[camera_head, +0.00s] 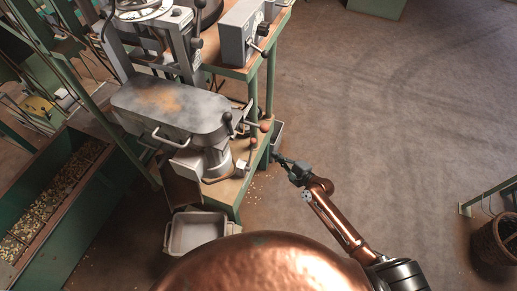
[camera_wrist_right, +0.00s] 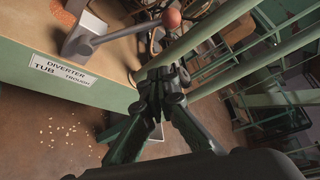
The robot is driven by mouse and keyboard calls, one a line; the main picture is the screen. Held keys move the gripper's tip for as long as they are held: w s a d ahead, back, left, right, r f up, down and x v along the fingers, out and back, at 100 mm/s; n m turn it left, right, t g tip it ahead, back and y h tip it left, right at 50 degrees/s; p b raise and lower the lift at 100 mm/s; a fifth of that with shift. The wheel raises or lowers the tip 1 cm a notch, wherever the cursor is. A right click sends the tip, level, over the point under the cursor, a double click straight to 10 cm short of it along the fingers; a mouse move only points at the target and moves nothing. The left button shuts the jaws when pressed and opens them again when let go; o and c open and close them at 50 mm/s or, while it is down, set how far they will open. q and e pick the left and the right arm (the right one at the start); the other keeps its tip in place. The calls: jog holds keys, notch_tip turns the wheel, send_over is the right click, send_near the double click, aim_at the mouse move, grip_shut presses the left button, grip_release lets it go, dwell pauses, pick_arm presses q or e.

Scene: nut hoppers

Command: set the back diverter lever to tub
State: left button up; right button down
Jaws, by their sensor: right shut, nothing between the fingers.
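A diverter lever with a red-orange ball knob (camera_wrist_right: 172,18) shows in the right wrist view. Its grey arm runs from a bracket on the bench edge towards the right, on the TROUGH side of the label. The white label (camera_wrist_right: 62,68) reads DIVERTER, TUB at left, TROUGH at right. In the head view, orange knobs (camera_head: 265,126) show at the bench's right edge; I cannot tell which one is the back diverter's. My right gripper (camera_head: 277,157) is shut and empty, just right of the bench edge. In the wrist view its fingertips (camera_wrist_right: 162,76) are below the knob, apart from it.
The green bench carries a grey hopper machine (camera_head: 170,105). A grey control box (camera_head: 243,30) stands behind it. A grey tub (camera_head: 195,234) is at the bench's near end. A wicker basket (camera_head: 494,242) is at far right.

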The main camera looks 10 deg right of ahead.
aim_at(251, 154)
jog(key=shift+w+f, duration=0.1)
jog(key=b+x, duration=0.2)
jog(key=x, duration=0.8)
pick_arm(q)
jog(key=shift+p, duration=1)
pick_arm(e)
jog(key=shift+s+a+r, duration=1)
jog(key=shift+s+a, duration=0.25)
jog(key=shift+s, duration=0.1)
